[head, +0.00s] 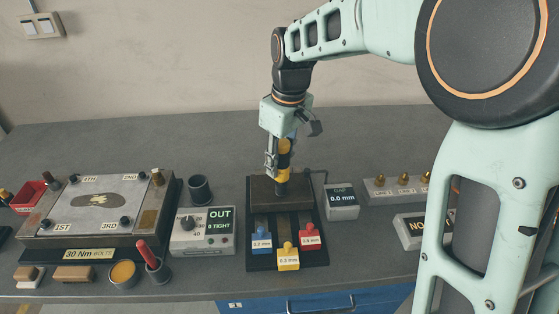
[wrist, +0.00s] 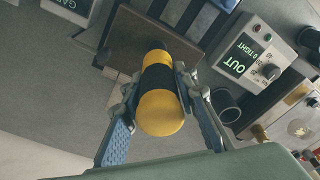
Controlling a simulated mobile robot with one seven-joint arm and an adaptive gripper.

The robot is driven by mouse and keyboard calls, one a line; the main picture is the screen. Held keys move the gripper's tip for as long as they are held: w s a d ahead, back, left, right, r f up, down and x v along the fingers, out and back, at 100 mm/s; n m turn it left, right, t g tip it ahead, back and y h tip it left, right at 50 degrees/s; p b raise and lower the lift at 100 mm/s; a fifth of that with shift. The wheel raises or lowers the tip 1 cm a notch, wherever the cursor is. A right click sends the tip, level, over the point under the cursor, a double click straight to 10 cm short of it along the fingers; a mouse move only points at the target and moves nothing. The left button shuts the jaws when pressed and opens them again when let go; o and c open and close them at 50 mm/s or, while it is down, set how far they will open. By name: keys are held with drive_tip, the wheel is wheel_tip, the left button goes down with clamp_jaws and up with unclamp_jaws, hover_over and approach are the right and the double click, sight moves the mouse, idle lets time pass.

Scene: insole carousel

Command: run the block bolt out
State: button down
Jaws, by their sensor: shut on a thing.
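My gripper (head: 277,158) is shut on a yellow driver with a black band (head: 284,161). In the wrist view the driver (wrist: 160,112) sits between the two fingers. The driver stands roughly upright, with its dark lower end at the top of the dark brown block (head: 262,192). The block also shows in the wrist view (wrist: 128,38). The block bolt is hidden under the driver, and I cannot tell whether the driver's tip is seated on it. The control box (head: 201,232) has a dial and a screen reading "OUT" and "0 TIGHT".
A gap gauge (head: 342,202) reading 0.0 mm stands right of the block. Blue, yellow (head: 288,257) and red tagged pieces lie in front. A dark cup (head: 200,189) stands behind the control box. A bolted plate (head: 98,210) fills the left. A brass-fitting rack (head: 395,189) is at right.

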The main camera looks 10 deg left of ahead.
drive_tip(key=shift+s, duration=0.1)
drive_tip(key=shift+r+p, duration=2.25)
drive_tip(key=shift+r, duration=0.6)
drive_tip(key=shift+f, duration=0.1)
